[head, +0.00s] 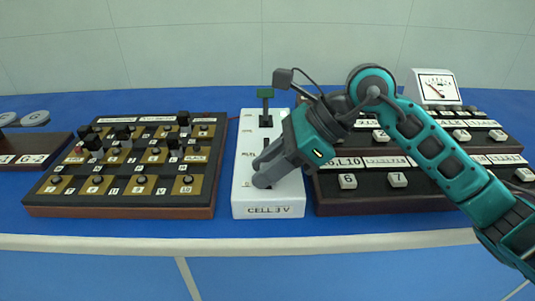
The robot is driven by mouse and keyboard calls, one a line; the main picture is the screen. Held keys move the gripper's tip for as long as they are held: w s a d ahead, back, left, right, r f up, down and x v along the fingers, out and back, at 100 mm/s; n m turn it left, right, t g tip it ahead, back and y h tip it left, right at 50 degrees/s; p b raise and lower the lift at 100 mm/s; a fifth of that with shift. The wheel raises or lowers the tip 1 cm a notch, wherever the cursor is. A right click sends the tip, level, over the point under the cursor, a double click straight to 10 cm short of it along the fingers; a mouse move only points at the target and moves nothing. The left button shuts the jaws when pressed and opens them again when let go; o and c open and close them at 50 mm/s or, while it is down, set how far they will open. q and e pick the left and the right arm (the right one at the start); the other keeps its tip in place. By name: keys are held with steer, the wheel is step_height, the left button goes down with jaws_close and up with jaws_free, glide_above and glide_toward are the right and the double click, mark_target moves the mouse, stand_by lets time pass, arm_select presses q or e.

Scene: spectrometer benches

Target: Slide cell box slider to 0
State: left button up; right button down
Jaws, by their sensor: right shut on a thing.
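The cell box (268,210) is a white box labelled "CELL 3 V" in the middle of the bench, with dark slots on its top. A green-topped lever (265,94) stands upright at its far end. My right gripper (262,180) reaches over the near part of the box from the right, fingers pointing down and left. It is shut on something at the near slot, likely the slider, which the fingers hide. The scale marks beside the slot are too small to read. My left gripper is not in view.
A wooden-edged board (120,211) with black plugs and brass plates stands close on the left. A dark switch panel (360,207) stands close on the right, partly under my right arm. A white meter (434,87) stands behind it. A narrow blue strip of bench is free in front.

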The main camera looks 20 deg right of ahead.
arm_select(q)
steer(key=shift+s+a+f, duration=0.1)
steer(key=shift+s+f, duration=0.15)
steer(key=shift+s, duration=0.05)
arm_select(e)
steer(key=shift+s+a+f, duration=0.1)
steer(key=shift+s+a, duration=0.05)
steer(key=shift+s, duration=0.25)
steer(key=c, duration=1.3)
jaws_free()
steer(key=shift+c, duration=0.2)
steer(key=o, duration=0.4)
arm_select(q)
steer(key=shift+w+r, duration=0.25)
arm_select(e)
steer(key=shift+r, duration=0.2)
arm_select(q)
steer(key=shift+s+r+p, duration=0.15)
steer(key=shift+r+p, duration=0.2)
steer(key=shift+p, duration=0.05)
arm_select(e)
steer(key=v, duration=1.2)
steer(key=shift+s+d+r, duration=0.1)
steer(key=shift+d+r, duration=0.1)
steer(key=shift+d, duration=0.15)
